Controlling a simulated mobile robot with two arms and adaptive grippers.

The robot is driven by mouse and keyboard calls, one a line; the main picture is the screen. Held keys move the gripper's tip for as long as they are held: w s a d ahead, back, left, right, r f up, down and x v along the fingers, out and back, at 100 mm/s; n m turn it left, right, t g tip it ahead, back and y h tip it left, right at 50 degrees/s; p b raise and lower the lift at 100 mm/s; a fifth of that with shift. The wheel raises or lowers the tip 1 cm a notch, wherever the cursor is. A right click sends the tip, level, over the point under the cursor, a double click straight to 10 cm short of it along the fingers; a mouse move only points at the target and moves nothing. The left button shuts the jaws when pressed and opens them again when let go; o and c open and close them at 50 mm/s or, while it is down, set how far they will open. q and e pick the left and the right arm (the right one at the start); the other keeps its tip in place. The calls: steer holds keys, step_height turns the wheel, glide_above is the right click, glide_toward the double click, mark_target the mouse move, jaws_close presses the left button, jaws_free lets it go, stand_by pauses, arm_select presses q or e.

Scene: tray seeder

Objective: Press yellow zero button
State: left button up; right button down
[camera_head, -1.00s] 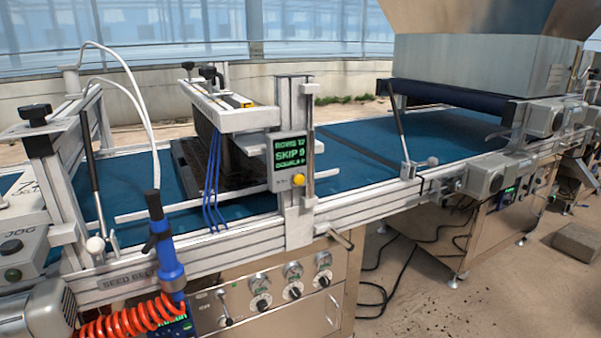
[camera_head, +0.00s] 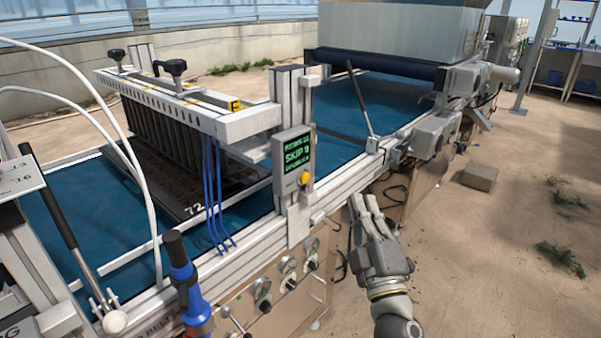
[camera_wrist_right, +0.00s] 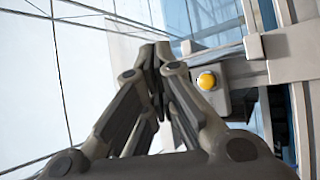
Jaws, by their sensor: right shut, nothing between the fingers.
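The yellow button (camera_head: 305,178) sits at the lower part of a small grey display box (camera_head: 280,178) with green text, fixed to an upright post of the seeder. In the right wrist view the yellow button (camera_wrist_right: 206,81) shows just right of my fingertips. My right gripper (camera_head: 364,202) is in the head view to the right of and below the button, in front of the machine, apart from the button. In the right wrist view its fingers (camera_wrist_right: 158,55) are closed together and empty. My left gripper is not in view.
A blue conveyor belt (camera_head: 375,100) runs along the machine under the frame. A lever (camera_head: 361,100) rises right of the post. Blue tubes (camera_head: 212,190) hang left of the display. A blue-handled tool (camera_head: 186,285) stands in front. Open floor lies at right.

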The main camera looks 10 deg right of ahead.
mark_target(305, 178)
steer(key=shift+r, duration=0.1)
stand_by(0.3)
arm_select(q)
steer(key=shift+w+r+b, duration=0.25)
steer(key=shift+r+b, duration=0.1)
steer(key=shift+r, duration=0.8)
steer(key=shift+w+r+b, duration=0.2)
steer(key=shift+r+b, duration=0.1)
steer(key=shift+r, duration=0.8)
arm_select(e)
steer(key=w+a, duration=0.5)
steer(key=w, duration=0.2)
steer(key=shift+a, duration=0.2)
steer(key=shift+w+a, duration=0.15)
